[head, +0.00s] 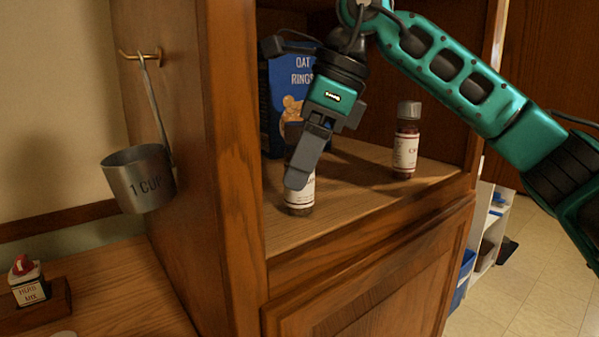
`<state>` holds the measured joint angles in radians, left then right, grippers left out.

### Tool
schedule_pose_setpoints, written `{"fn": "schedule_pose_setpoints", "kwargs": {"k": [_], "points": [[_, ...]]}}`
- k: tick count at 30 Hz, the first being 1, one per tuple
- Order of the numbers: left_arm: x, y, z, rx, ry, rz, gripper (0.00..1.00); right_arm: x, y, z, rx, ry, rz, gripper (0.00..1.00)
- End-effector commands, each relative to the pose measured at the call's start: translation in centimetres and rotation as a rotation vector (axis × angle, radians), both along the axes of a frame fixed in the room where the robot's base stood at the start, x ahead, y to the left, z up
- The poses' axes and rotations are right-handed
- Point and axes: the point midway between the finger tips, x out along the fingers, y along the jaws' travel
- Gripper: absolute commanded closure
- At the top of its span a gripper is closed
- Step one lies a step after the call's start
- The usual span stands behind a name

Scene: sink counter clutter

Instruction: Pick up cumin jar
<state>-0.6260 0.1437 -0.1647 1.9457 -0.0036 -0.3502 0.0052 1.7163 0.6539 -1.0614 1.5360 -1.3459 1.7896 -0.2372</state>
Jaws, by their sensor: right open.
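Two spice jars with white labels and dark contents stand on the cabinet shelf. The near jar (301,200) is mostly hidden behind my right gripper (299,172), and its label cannot be read. The other jar (405,148), with a grey cap, stands upright farther right; its label seems to begin with C, but the rest is too small to read. I cannot tell for sure which is the cumin jar. My right gripper is open and points down over the near jar, its fingers overlapping it in the picture; contact cannot be told. My left gripper is out of view.
A blue oat rings box (282,98) stands behind the gripper. The cabinet's left side post (228,150) is close to the near jar. A metal measuring cup (140,180) hangs outside. The shelf (350,185) is clear between the jars.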

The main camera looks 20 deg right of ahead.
Motion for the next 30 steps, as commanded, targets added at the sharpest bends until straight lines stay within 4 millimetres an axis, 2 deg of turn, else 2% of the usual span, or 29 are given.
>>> {"fn": "schedule_pose_setpoints", "kwargs": {"k": [8, 26, 30], "points": [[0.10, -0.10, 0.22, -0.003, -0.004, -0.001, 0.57, 0.04, 0.12, -0.30, 0.001, -0.001, 0.000, 0.29], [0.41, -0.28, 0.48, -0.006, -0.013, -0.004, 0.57, 0.03, 0.10, -0.26, 0.001, 0.000, 0.000, 0.86], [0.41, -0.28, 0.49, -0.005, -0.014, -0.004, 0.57, 0.03, 0.11, -0.22, 0.002, -0.002, 0.000, 0.88]]}}
